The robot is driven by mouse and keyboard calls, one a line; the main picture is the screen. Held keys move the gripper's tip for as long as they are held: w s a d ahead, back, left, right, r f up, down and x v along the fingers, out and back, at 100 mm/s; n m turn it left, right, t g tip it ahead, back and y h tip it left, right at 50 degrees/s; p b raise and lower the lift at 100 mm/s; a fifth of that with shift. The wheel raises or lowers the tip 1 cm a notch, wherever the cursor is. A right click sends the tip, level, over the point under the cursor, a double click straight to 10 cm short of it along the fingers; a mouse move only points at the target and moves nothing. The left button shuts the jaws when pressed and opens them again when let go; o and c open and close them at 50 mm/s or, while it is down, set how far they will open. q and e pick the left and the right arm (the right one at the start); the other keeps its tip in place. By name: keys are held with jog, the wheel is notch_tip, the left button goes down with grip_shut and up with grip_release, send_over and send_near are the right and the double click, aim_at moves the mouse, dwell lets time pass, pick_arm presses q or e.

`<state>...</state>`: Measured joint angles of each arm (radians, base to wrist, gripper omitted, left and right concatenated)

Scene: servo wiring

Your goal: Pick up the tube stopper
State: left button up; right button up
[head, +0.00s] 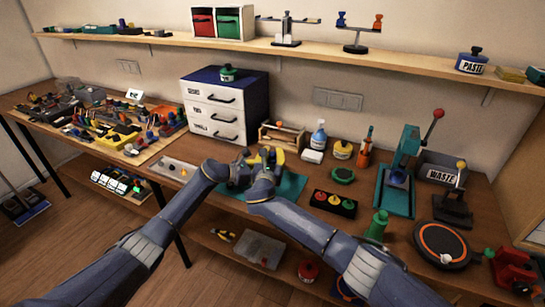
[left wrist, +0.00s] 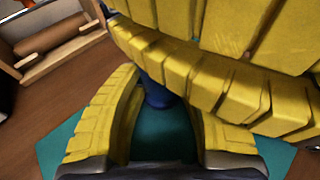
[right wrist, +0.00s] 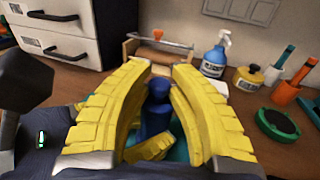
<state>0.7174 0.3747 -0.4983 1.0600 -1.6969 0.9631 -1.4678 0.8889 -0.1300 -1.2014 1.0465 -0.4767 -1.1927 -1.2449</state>
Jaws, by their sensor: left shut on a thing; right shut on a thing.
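A dark blue, round-topped piece, which looks like the tube stopper, stands between the yellow fingers of my right gripper (right wrist: 160,85) in the right wrist view; its blue body (right wrist: 155,122) shows lower down. A bit of blue (left wrist: 155,93) also shows at my left gripper (left wrist: 165,90) in the left wrist view, low near the teal mat (left wrist: 160,130). Both grippers are shut on this blue piece and meet over the mat (head: 290,190) in the head view. My right gripper's yellow fingers cover much of the left wrist view. Where stopper and tube part is hidden.
Behind the grippers stand a white drawer unit (head: 212,112), a small wooden rack (head: 283,137) and a spray bottle (head: 319,136). A black tray with coloured knobs (head: 333,203), a green press (head: 403,165) and a round black pad (head: 440,243) lie to the right. Clutter fills the left.

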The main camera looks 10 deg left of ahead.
aim_at(273, 153)
notch_tip(273, 153, up, 10)
dwell(0.6)
pick_arm(q)
jog(key=o, duration=0.9)
